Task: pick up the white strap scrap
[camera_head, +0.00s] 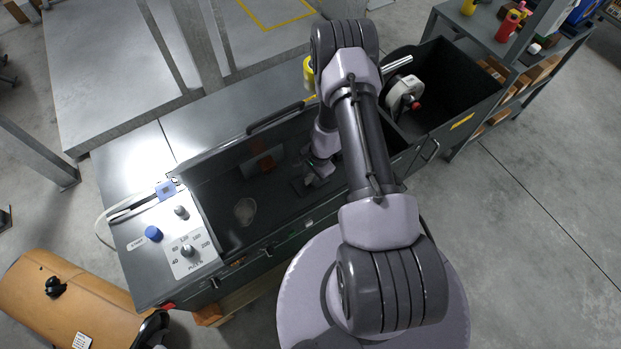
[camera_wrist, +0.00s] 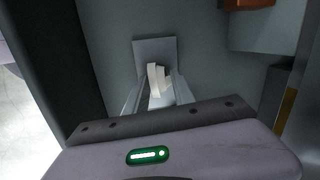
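The white strap scrap (camera_wrist: 153,78) shows in the wrist view as a small, pale, curved piece in front of a grey square plate (camera_wrist: 154,48). My gripper (camera_wrist: 156,92) has its two fingers apart, one on each side of the scrap. I see no clear contact between the fingers and the scrap. In the head view my gripper (camera_head: 319,174) is low inside the long dark bin (camera_head: 214,176), near its right end. The scrap cannot be told apart from the gripper there.
A second dark bin (camera_head: 455,85) on the right holds a white and red part (camera_head: 404,95). A control panel (camera_head: 189,252) is at left.

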